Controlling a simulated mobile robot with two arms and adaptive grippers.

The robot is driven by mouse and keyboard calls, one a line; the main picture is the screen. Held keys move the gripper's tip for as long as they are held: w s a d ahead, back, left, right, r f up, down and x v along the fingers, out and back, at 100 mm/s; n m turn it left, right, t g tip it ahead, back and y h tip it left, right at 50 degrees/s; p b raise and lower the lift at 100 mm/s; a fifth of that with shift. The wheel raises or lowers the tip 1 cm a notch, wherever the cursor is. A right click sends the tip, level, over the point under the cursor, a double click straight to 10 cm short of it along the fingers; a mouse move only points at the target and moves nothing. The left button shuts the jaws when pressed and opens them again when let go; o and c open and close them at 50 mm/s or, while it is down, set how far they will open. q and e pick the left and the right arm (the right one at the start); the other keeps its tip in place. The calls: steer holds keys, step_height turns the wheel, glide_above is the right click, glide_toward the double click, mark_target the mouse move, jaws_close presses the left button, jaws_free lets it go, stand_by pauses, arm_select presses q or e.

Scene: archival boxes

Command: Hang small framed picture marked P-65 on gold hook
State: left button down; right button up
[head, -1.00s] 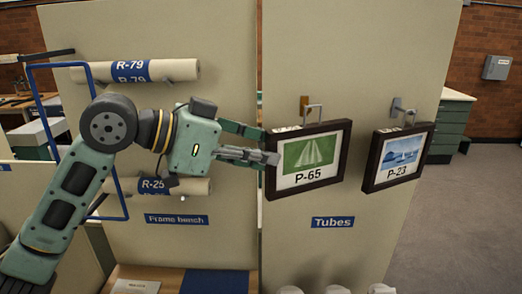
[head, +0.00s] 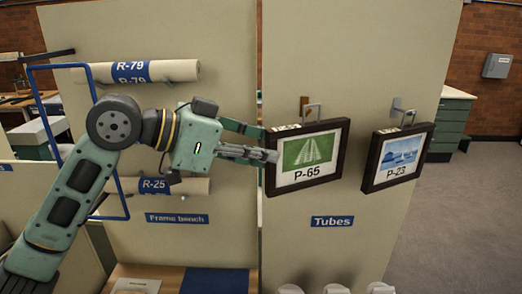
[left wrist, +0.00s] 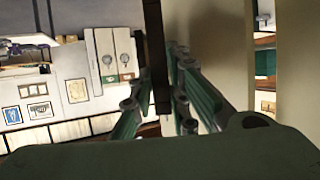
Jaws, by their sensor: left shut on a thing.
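The framed picture P-65 (head: 307,160) has a dark frame and a green print, and is upright in front of the right panel. My left gripper (head: 270,146) is shut on its left edge. In the left wrist view the left gripper's fingers (left wrist: 160,95) lie on both sides of the dark frame edge (left wrist: 157,60). The gold hook (head: 304,104) is on the panel just above the picture's top, beside a grey wire hanger loop (head: 313,111). I cannot tell whether the loop sits on the hook. My right gripper is not in view.
A second framed picture, P-23 (head: 398,158), hangs from a grey hook (head: 397,104) to the right. Rolled tubes R-79 (head: 135,71) and R-25 (head: 155,187) are on the left panel behind my arm. A "Tubes" label (head: 332,221) is below.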

arm_select(q)
steer(key=shift+w+r+p, duration=0.1)
steer(key=shift+w+p, duration=0.95)
steer(key=shift+w, duration=0.65)
stand_by(0.6)
steer(key=shift+p, duration=0.3)
stand_by(0.3)
steer(key=shift+f, duration=0.75)
stand_by(0.8)
steer(key=c, duration=1.6)
jaws_free()
